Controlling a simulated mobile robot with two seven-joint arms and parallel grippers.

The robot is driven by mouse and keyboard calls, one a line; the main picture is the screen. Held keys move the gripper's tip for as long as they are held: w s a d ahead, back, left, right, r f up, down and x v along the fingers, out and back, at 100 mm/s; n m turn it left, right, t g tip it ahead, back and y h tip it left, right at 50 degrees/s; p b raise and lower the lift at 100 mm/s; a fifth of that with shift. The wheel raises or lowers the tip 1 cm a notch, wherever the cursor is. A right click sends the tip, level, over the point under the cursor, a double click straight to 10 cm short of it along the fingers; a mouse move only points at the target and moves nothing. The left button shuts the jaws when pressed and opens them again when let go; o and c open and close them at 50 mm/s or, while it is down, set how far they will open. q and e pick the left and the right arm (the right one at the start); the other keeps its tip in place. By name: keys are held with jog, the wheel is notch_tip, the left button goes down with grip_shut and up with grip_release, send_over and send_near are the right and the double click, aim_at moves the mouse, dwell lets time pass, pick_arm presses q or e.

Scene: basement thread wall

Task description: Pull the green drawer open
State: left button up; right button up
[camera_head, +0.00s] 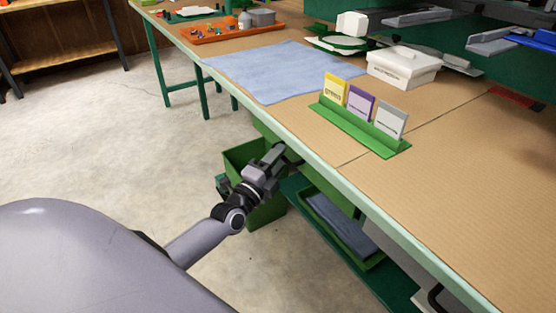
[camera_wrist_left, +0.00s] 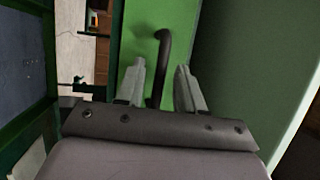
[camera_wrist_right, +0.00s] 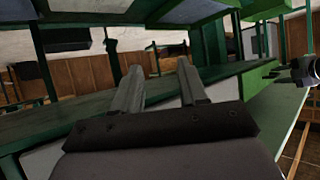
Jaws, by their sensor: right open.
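The green drawer front (camera_wrist_left: 138,28) fills the upper middle of the left wrist view, with a dark curved handle (camera_wrist_left: 163,42) on it. My left gripper (camera_wrist_left: 160,72) is open, and the lower part of the handle shows between its fingers. I see a gap on both sides of the handle. In the head view my left gripper (camera_head: 279,152) is just under the bench's front edge, and the handle cannot be made out clearly there. My right gripper (camera_wrist_right: 160,68) is open and empty in the right wrist view, and it is not in the head view.
A green bin (camera_head: 266,213) stands below my left gripper. A green tray (camera_head: 372,262) with blue-grey cloth is under the bench (camera_head: 480,190). On the bench are a green card holder (camera_head: 350,128), a blue cloth (camera_head: 270,70) and a white box (camera_head: 403,70). The floor at left is clear.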

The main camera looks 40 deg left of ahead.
pick_arm(q)
grip_shut()
jog(key=shift+s, duration=0.1)
jog(key=s+a+p, duration=0.3)
jog(key=s+a, duration=0.1)
jog(key=s, duration=0.5)
jog(key=s+a+p, duration=0.4)
jog(key=s, duration=0.6)
jog(key=s+a+p, duration=0.3)
jog(key=s+p, duration=0.1)
jog(key=s, duration=0.5)
jog(key=shift+s+a, duration=0.35)
jog(key=shift+a, duration=0.05)
pick_arm(e)
jog(key=s+d+r+m+g+h, duration=0.1)
jog(key=s+d+r, duration=0.1)
jog(key=d+r, duration=0.1)
jog(key=shift+d+r, duration=0.2)
jog(key=shift+r, duration=0.6)
jog(key=shift+s, duration=0.1)
pick_arm(q)
grip_release()
